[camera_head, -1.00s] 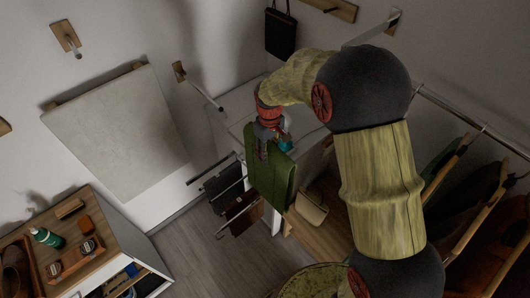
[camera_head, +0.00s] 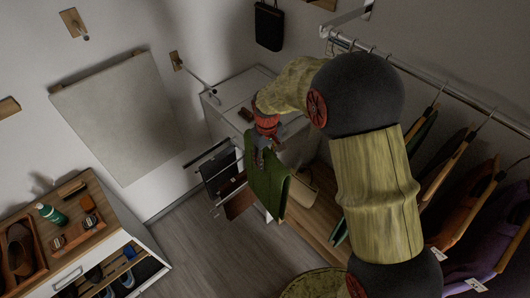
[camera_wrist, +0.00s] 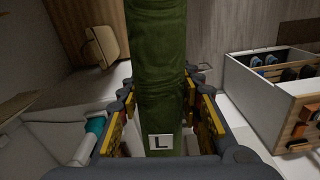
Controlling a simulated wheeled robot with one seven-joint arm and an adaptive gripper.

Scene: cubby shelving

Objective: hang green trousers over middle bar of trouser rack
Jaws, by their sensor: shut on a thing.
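The green trousers (camera_head: 268,185) hang folded from my gripper (camera_head: 262,152) in the head view. In the wrist view the trousers (camera_wrist: 158,60) run between the two fingers of my gripper (camera_wrist: 160,100), with a white "L" label near the palm. My gripper is shut on them. The trouser rack (camera_head: 222,172) is just left of the trousers in the head view, on the side of the white cabinet. Dark trousers and brown trousers (camera_head: 238,200) hang on its bars. My gripper and the trousers partly hide the rack's right end, and I cannot tell if they touch it.
A white cabinet (camera_head: 225,100) stands behind the rack. A beige bag (camera_head: 302,190) sits on the wooden shelf right of the trousers. Clothes hang from a rail (camera_head: 450,92) at right. A low drawer unit (camera_head: 100,230) stands at lower left; the floor (camera_head: 200,245) between is clear.

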